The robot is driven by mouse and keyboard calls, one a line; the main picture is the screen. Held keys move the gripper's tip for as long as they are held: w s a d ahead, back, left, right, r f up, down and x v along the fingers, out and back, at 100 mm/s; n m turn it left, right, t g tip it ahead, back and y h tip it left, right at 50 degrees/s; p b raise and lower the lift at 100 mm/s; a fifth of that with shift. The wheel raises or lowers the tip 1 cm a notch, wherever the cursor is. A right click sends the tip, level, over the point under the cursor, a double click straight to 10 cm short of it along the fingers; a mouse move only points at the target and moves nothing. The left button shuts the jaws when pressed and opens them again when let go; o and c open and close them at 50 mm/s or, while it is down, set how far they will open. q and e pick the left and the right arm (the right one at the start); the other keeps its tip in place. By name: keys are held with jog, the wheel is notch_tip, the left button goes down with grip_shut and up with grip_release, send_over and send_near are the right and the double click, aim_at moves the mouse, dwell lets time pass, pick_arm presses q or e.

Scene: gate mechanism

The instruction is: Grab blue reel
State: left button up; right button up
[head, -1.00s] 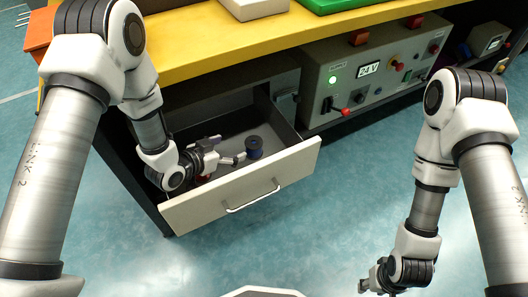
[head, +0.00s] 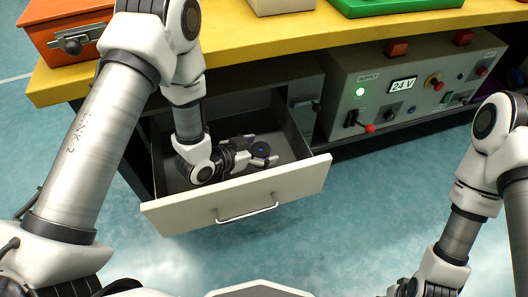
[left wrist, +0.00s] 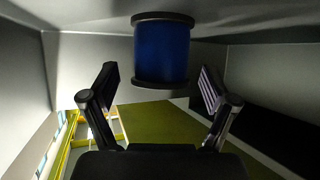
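The blue reel (head: 261,150) stands in the open drawer (head: 236,197); it is a blue cylinder with dark end flanges. My left gripper (head: 262,152) is inside the drawer at the reel, with its fingers open on either side of it. In the left wrist view the reel (left wrist: 162,50) sits centred beyond the open fingers (left wrist: 160,85), with clear gaps on both sides. Only a part of my right gripper shows at the bottom edge of the head view; its fingers are cut off.
The drawer's front panel with its handle (head: 247,214) and its side walls enclose my left gripper. The yellow bench top (head: 240,47) overhangs it. A control panel with a 24 V display (head: 403,85) stands right of the drawer. An orange box (head: 70,35) is on the bench.

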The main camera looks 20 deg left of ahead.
pick_arm(q)
jog(key=shift+f, duration=0.1)
jog(key=c, duration=1.3)
